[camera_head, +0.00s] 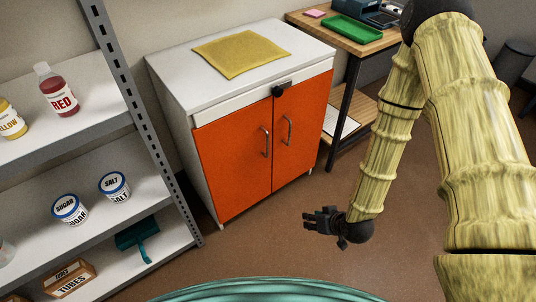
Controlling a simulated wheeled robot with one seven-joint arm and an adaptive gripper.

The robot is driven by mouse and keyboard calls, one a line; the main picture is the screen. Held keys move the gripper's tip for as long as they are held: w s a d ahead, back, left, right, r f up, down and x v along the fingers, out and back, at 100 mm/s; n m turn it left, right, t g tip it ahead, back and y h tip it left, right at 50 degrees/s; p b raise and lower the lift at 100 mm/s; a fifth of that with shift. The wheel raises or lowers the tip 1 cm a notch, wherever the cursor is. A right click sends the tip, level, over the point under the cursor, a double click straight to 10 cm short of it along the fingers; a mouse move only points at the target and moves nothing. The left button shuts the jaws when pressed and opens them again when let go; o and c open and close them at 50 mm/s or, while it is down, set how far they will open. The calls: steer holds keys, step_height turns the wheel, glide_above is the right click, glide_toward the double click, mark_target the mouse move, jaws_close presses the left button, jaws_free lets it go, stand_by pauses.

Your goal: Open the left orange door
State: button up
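The left orange door (232,160) is on the front of a white cabinet (180,88) and looks shut. Its curved metal handle (266,141) is near its right edge. The right orange door (307,119) is beside it, also looks shut, and has its own handle (288,130). A small black piece (278,91) sits at the top where the doors meet. My gripper (308,223) hangs low over the floor, in front of the cabinet and to the right of the left door, apart from both doors. It holds nothing that I can see; its finger opening is too small to tell.
A yellow cloth (242,54) lies on the cabinet top. A grey shelf rack (100,140) with jars, tubs and a box stands at the left, close to the cabinet. A wooden desk (350,40) with a green tray (351,29) stands at the right. The brown floor (250,245) before the cabinet is clear.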

steer(key=w+a+n+t+y+b, duration=0.2)
steer(key=w+a+b, duration=0.1)
steer(key=w+b, duration=0.35)
steer(key=w+a+n+t+y+b, duration=0.1)
steer(key=w+a+t+y+b, duration=0.1)
steer(key=w+b, duration=0.45)
step_height(320, 180, up, 6)
steer(key=n+t+y+b, duration=0.2)
steer(key=n+y+b, duration=0.25)
steer(key=b, duration=0.55)
glide_above(267, 155)
steer(key=shift+w+r+m+y, duration=0.15)
steer(key=shift+w+m+y, duration=0.1)
steer(key=shift+w+m, duration=0.1)
jaws_close()
